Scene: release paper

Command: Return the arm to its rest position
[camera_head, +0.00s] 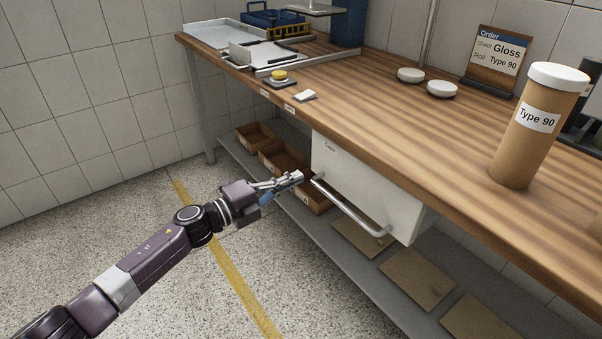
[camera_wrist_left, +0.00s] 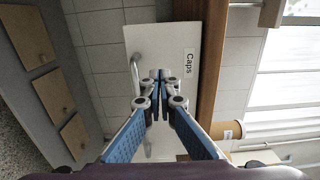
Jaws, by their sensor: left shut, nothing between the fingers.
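My left arm comes in from the lower left in the head view. My left gripper (camera_head: 297,178) is shut and empty, in front of the wooden workbench and near the left end of the drawer handle. In the left wrist view the shut fingertips (camera_wrist_left: 160,78) point toward the white drawer (camera_wrist_left: 203,35) labelled "Caps". The drawer also shows in the head view (camera_head: 365,185), under the bench top, with its bar handle (camera_head: 350,208). Whether the fingers touch the handle I cannot tell; they appear apart from it. My right gripper is not in view.
The bench top (camera_head: 400,120) carries a "Type 90" tube (camera_head: 530,140) with a white cap, two white caps (camera_head: 426,82), an order sign (camera_head: 495,60) and a yellow button (camera_head: 279,76). A lower shelf (camera_head: 330,245) holds cardboard boxes (camera_head: 283,158). The floor at left is clear.

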